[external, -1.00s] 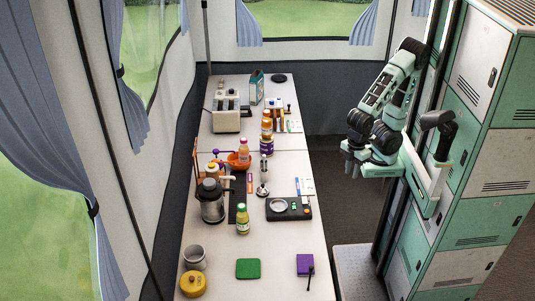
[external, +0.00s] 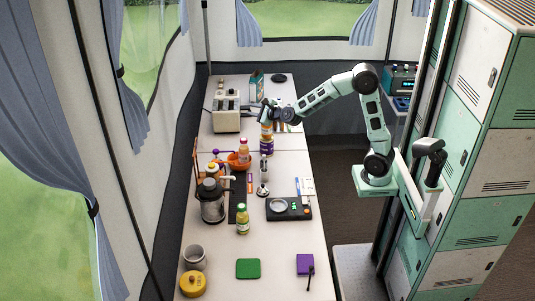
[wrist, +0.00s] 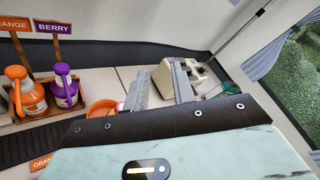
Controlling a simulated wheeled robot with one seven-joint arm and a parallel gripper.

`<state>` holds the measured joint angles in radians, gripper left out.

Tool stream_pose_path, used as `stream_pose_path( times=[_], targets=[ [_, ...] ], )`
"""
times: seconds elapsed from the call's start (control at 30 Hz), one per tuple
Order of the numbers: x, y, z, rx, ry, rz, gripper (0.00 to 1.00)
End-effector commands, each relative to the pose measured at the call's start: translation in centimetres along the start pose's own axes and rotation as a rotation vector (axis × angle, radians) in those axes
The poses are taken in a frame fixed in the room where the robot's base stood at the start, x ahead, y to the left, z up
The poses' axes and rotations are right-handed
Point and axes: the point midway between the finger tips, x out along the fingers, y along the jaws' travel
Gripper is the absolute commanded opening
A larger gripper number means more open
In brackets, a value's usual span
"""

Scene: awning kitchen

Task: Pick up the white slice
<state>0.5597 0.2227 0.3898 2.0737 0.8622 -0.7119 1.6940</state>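I cannot clearly pick out a white slice in either view. A cream toaster (external: 227,117) stands on the far part of the long table, with small light shapes at its top that are too small to identify. My gripper (external: 264,108) is above the table, to the right of the toaster and apart from it. In the wrist view my gripper (wrist: 161,76) has its two fingers spread with nothing between them. The toaster (wrist: 195,77) shows behind and beside the fingers there, partly hidden by them.
Orange and purple bottles (external: 266,141) stand under my gripper. A teal box (external: 256,84) is behind it. An orange bowl (external: 238,161), a glass press (external: 211,205), a juice bottle (external: 242,219) and a black scale (external: 288,208) stand nearer. The wrist view shows orange and purple jugs (wrist: 64,88).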

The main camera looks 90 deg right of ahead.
Motion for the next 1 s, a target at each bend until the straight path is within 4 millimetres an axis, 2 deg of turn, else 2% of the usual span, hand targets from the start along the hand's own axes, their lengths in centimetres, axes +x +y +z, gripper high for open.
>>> stream_pose_path(
  times=[0.03,0.13,0.27,0.4,0.5,0.8,1.0],
  targets=[
    [2.1,-3.0,-3.6,0.135,0.055,-0.125,0.25],
    [3.8,-8.8,-8.8,0.374,0.117,-0.362,0.25],
    [4.1,-14.8,-15.2,0.608,0.149,-0.644,0.25],
    [2.7,-20.0,-21.9,0.803,0.145,-0.943,0.25],
    [3.8,-16.4,-24.3,0.79,0.15,-0.911,0.25],
    [6.1,-8.7,-32.3,0.788,0.147,-0.906,0.25],
    [7.4,-4.8,-36.4,0.789,0.142,-0.908,0.25]
  ],
)
